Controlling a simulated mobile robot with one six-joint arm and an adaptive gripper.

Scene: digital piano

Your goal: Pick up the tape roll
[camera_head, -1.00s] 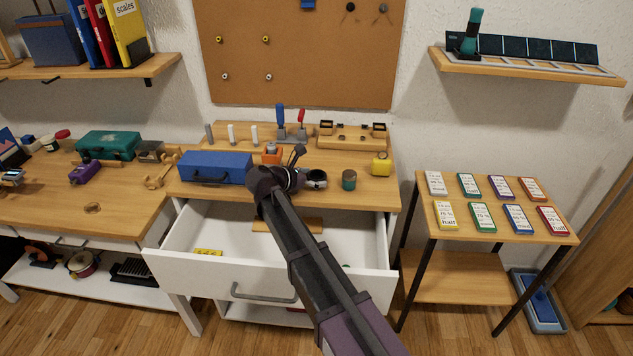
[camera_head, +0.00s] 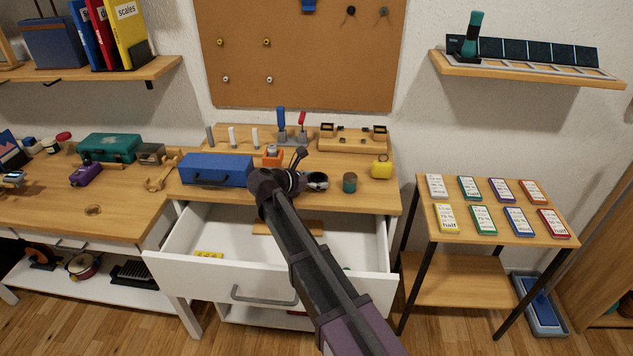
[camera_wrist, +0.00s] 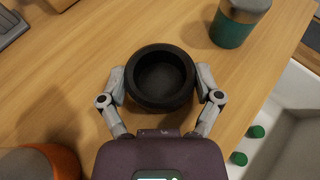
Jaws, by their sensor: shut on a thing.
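The tape roll (camera_wrist: 160,102) is a thick black ring, in the middle of the wrist view. My gripper (camera_wrist: 162,82) has one grey finger on each side of it, both pressed against its outer wall. In the head view my gripper (camera_head: 304,181) is over the desk top behind the open drawer, and the tape roll (camera_head: 318,180) shows partly there, beside a grey finger. I cannot tell whether the roll touches the wood or is slightly above it.
A green jar with a grey top (camera_head: 349,183) stands just right of the roll. An orange object (camera_head: 272,155) and a blue toolbox (camera_head: 215,169) are to the left. The open white drawer (camera_head: 215,275) juts out below the desk edge. A yellow object (camera_head: 381,168) stands farther right.

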